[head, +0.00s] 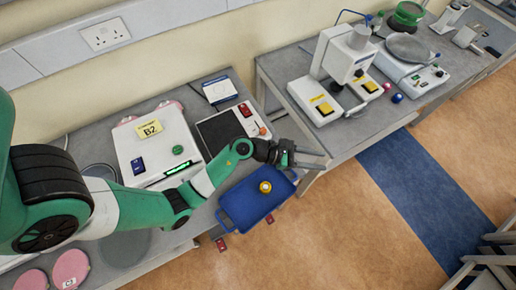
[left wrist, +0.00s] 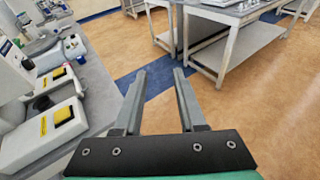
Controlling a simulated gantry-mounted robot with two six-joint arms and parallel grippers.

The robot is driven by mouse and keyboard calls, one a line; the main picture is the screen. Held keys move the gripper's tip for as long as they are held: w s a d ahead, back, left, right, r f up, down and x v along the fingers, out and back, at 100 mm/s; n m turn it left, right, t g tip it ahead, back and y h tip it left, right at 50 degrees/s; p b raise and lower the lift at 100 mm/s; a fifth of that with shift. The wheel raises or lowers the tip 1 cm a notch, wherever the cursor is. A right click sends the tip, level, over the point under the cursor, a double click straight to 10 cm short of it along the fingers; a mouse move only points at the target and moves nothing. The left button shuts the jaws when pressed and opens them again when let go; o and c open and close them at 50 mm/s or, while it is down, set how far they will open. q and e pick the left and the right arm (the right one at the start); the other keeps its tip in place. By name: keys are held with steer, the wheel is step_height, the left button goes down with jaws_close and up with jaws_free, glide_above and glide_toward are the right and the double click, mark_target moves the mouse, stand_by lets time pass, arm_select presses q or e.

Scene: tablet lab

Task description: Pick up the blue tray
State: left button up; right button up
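The blue tray (head: 240,208) lies at the front right corner of the near bench in the head view. It has raised rims and a handle at each end. A small round yellow object (head: 265,187) sits in it. My left gripper (head: 318,159) is beyond the tray to the upper right, apart from it, with its fingers pointing right. The left wrist view shows the two grey fingers (left wrist: 157,78) spread with nothing between them. The tray is not in the left wrist view. My right gripper is not in view.
A white device marked B2 (head: 157,150) and a dark-topped device (head: 219,131) stand behind the tray. A white instrument (head: 333,75) with yellow pads stands on the right-hand bench (head: 362,121). Open floor (head: 345,215) lies in front, with a blue strip (head: 425,185).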

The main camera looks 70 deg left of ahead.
arm_select(q)
steer(key=w+a+r+n+t+y+p, duration=0.1)
steer(key=a+r+n+t+y, duration=0.7)
steer(key=n, duration=0.7)
steer(key=s+a+f+n+g+y+p, duration=0.1)
steer(key=s+a+f+n+g+y, duration=0.2)
steer(key=a+n, duration=0.4)
steer(key=s+a+f+n+g+y+p, duration=0.1)
steer(key=s+a+f+n+g+y, duration=0.15)
steer(key=a+n+y, duration=0.5)
steer(key=n+g+h+p, duration=0.6)
steer(key=n+g+h, duration=0.55)
steer(key=n, duration=0.35)
glide_above(240, 183)
steer(key=shift+y, duration=0.4)
steer(key=f, duration=1.3)
steer(key=s+f, duration=0.1)
steer(key=f, duration=0.5)
steer(key=shift+f, duration=0.2)
steer(key=shift+b+x, duration=0.8)
steer(key=shift+x, duration=0.35)
steer(key=b+x, duration=0.2)
steer(key=x, duration=0.3)
steer(key=shift+w+f, duration=0.15)
steer(key=shift+f, duration=0.05)
jaws_close()
